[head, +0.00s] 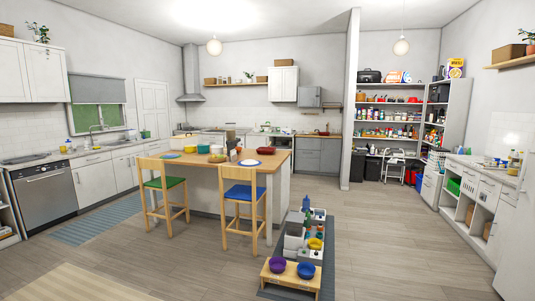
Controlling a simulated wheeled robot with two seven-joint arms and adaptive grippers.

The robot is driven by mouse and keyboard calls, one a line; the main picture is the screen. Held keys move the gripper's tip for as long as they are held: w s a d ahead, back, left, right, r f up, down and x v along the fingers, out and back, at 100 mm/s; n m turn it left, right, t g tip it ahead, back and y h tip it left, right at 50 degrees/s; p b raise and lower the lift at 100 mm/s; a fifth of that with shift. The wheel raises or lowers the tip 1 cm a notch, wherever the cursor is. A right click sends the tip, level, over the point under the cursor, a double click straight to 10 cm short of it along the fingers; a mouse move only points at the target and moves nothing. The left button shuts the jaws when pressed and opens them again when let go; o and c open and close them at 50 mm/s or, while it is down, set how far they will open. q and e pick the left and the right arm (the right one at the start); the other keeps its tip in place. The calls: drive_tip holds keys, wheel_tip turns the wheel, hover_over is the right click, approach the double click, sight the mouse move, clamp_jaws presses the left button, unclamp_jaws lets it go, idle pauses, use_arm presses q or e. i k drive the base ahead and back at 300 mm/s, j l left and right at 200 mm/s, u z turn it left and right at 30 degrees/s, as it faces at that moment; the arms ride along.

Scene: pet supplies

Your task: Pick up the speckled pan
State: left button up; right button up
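I cannot make out a speckled pan for certain. A small reddish pan-like item (321,132) sits on the wooden counter at the back, right of the island; it is too small to show any speckles. A flat dark item (25,158) lies on the left counter above the dishwasher, and its kind is unclear. Neither of my grippers shows in the head view.
A wooden island (212,167) with several bowls stands in the middle, with a green-seated chair (164,184) and a blue-seated chair (242,192) before it. A low feeding stand (291,277) with purple and blue bowls is at the front. Floor at right is clear.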

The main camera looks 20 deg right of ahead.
sight(261, 149)
drive_tip(key=i+l+z, duration=1.05)
drive_tip(key=z, duration=0.15)
drive_tip(key=i+l+z, duration=0.2)
drive_tip(key=i+z, duration=0.15)
drive_tip(key=z, duration=0.15)
drive_tip(key=i+z, duration=0.25)
drive_tip(key=i, duration=0.2)
drive_tip(key=i+z, duration=0.3)
drive_tip(key=i, duration=0.15)
drive_tip(key=i+z, duration=0.15)
drive_tip(key=i, duration=0.75)
drive_tip(key=i+u, duration=0.15)
drive_tip(key=i, duration=0.3)
drive_tip(key=i+l+u, duration=0.2)
drive_tip(key=i, duration=0.3)
drive_tip(key=i+u, duration=0.5)
drive_tip(key=i, duration=0.35)
drive_tip(key=i+u, duration=0.15)
drive_tip(key=i, duration=0.65)
